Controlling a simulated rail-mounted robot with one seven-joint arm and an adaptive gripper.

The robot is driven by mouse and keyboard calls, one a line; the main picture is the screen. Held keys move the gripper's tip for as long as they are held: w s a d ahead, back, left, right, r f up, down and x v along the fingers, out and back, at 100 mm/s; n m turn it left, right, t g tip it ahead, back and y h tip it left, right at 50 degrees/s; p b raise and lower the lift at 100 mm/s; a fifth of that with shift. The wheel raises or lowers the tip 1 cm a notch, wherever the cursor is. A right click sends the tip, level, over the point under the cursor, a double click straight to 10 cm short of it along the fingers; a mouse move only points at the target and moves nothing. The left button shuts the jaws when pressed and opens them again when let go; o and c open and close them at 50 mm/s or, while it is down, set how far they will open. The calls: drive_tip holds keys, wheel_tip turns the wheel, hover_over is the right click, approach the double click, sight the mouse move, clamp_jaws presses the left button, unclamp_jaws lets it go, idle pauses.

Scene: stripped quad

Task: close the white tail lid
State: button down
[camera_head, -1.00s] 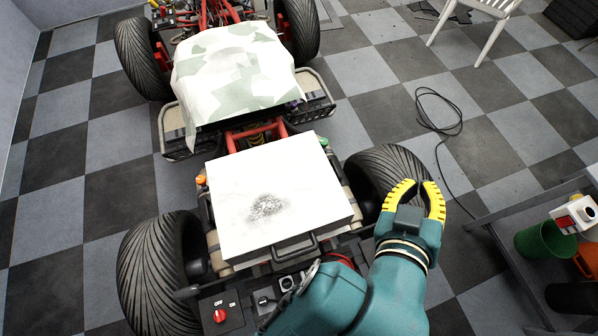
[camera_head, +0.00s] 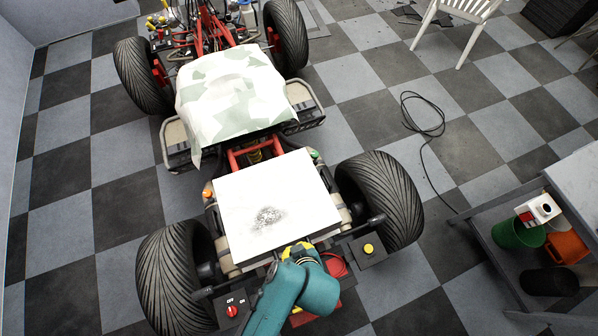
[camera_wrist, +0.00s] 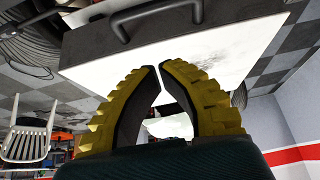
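The white tail lid (camera_head: 285,190) is a flat white panel with a dark grey smudge, over the rear of the stripped quad between the rear wheels. From these views I cannot tell whether it is fully down. My gripper (camera_head: 297,247) is at the lid's near edge in the head view, its fingertips largely hidden by my wrist. In the wrist view the yellow fingers (camera_wrist: 158,68) have their tips almost together in front of the white lid (camera_wrist: 225,35), with nothing seen between them. The lid's dark handle (camera_wrist: 155,14) shows beyond the tips; contact is unclear.
Rear tyres (camera_head: 380,198) and (camera_head: 172,275) flank the lid. A panel with a red knob (camera_head: 232,311) and one with a yellow button (camera_head: 369,249) sit near my arm. A camouflage cover (camera_head: 235,90) lies ahead. A grey cart (camera_head: 535,205) stands right.

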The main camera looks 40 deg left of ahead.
drive_tip(key=x, duration=0.4)
drive_tip(key=f, duration=0.1)
drive_tip(key=d+f, duration=0.1)
drive_tip(key=f, duration=0.1)
drive_tip(key=shift+s+d+f+b, duration=0.2)
drive_tip(key=shift+s+b, duration=0.1)
drive_tip(key=shift+b, duration=0.1)
drive_tip(key=f, duration=0.1)
drive_tip(key=d+f+b, duration=0.1)
drive_tip(key=f, duration=0.1)
drive_tip(key=f+b, duration=0.1)
drive_tip(key=shift+s+d+f, duration=0.15)
drive_tip(key=shift+s+f, duration=0.2)
drive_tip(key=r+p, duration=0.4)
drive_tip(key=shift+w+a+r+p, duration=0.2)
drive_tip(key=shift+a+r+p, duration=0.1)
drive_tip(key=shift+r, duration=0.1)
drive_tip(key=p+v, duration=0.1)
drive_tip(key=v, duration=0.8)
drive_tip(key=shift+s+d, duration=0.3)
drive_tip(key=shift+d, duration=0.2)
